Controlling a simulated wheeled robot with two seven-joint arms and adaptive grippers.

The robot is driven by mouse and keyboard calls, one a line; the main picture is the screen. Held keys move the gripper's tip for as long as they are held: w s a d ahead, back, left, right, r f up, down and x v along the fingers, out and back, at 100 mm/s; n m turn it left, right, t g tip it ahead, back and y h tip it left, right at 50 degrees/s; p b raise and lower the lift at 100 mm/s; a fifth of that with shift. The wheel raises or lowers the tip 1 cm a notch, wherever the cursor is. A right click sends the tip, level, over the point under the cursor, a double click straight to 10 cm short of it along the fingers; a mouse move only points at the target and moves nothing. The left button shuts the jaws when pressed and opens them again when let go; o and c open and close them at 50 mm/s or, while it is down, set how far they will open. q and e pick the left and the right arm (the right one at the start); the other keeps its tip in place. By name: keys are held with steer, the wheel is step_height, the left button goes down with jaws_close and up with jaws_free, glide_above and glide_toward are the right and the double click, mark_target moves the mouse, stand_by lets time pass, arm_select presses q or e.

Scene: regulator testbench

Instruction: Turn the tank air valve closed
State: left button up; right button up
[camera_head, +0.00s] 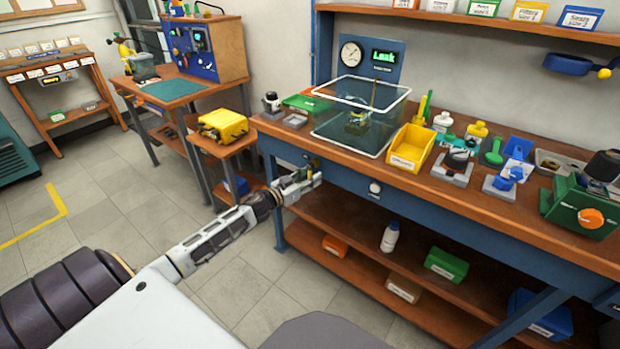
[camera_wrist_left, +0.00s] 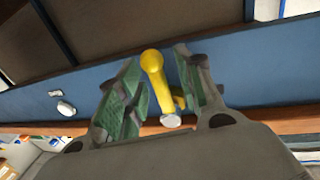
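The tank air valve's yellow handle (camera_wrist_left: 153,68) shows in the left wrist view, in front of the blue bench front. My left gripper (camera_wrist_left: 157,62) is open, with a green-padded finger on each side of the handle. Gaps show between handle and fingers; depth is hard to judge. In the head view the left gripper (camera_head: 311,178) is at the bench's blue front edge, below the clear water tank (camera_head: 335,133). The valve is mostly hidden there. The panel behind the tank reads "Leak" (camera_head: 384,57). My right gripper is not in view.
A white round knob (camera_head: 375,188) sits on the bench front to the right. The benchtop holds a yellow bin (camera_head: 411,147), bottles and fixtures. A lower shelf (camera_head: 345,262) carries boxes and a white bottle. A small side table (camera_head: 222,146) stands left of the bench.

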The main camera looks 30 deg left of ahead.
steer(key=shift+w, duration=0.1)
arm_select(q)
jaws_close()
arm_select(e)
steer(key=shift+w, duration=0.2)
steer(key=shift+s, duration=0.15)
